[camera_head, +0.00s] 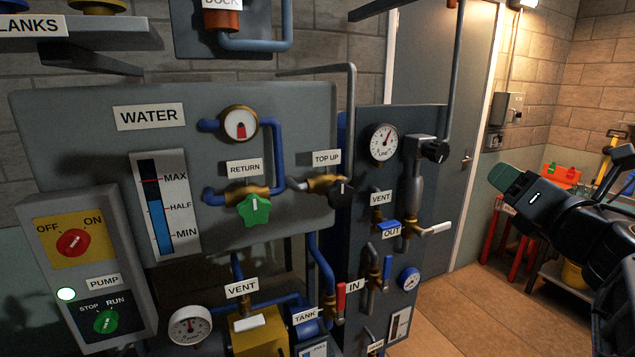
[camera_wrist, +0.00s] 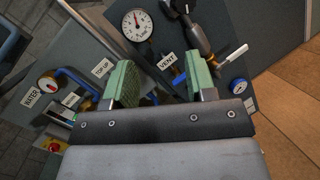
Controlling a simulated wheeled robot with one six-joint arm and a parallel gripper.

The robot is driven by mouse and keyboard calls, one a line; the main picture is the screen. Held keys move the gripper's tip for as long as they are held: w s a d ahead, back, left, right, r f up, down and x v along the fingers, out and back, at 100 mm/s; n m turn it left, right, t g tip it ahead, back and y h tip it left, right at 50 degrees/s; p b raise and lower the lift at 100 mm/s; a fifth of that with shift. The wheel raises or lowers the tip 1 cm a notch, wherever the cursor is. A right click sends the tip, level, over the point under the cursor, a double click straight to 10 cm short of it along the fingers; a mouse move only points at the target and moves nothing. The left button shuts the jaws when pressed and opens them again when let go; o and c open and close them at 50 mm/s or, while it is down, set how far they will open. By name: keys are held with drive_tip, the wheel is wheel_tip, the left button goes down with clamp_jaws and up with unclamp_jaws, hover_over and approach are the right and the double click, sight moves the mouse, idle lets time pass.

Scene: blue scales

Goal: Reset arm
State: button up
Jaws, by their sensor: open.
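Beyond the pads in the wrist view are a round gauge (camera_wrist: 137,24), a VENT label (camera_wrist: 167,61) and a white-handled lever (camera_wrist: 233,53), all some way off. My arm comes in from the right edge of the head view.
The grey WATER panel (camera_head: 85,110) holds a green RETURN knob (camera_head: 254,210) and a black TOP UP knob (camera_head: 341,193). A dark panel (camera_head: 345,250) beside it has valves and gauges. A pump box (camera_head: 40,215) stands at left. A red stool (camera_head: 489,238) is behind my arm. The floor (camera_head: 450,310) at right is open.

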drive_tip(key=d+f+m+g+h, duration=0.4)
drive_tip(key=d+m+h, duration=0.6)
drive_tip(key=m, duration=0.8)
wheel_tip(320, 180, down, 12)
drive_tip(key=s+a+r+m+g, duration=0.15)
drive_tip(key=m+g, duration=0.35)
drive_tip(key=m, duration=0.5)
drive_tip(key=s+a+f+m+g+y, duration=0.1)
drive_tip(key=s+a+f+g+y, duration=0.2)
drive_tip(key=a+f, duration=0.6)
drive_tip(key=s+a+f+m+g+y, duration=0.2)
drive_tip(key=a+f, duration=0.7)
drive_tip(key=a, duration=0.5)
drive_tip(key=s+g+y, duration=0.1)
drive_tip(key=s+y, duration=0.1)
drive_tip(key=y, duration=0.1)
drive_tip(key=shift+s+g+y+p, duration=0.3)
drive_tip(key=shift+g+p, duration=0.05)
drive_tip(key=shift+g, duration=0.05)
drive_tip(key=shift+f+m, duration=0.1)
drive_tip(key=shift+m, duration=0.2)
drive_tip(key=shift+c, duration=0.5)
drive_tip(key=shift+c, duration=0.3)
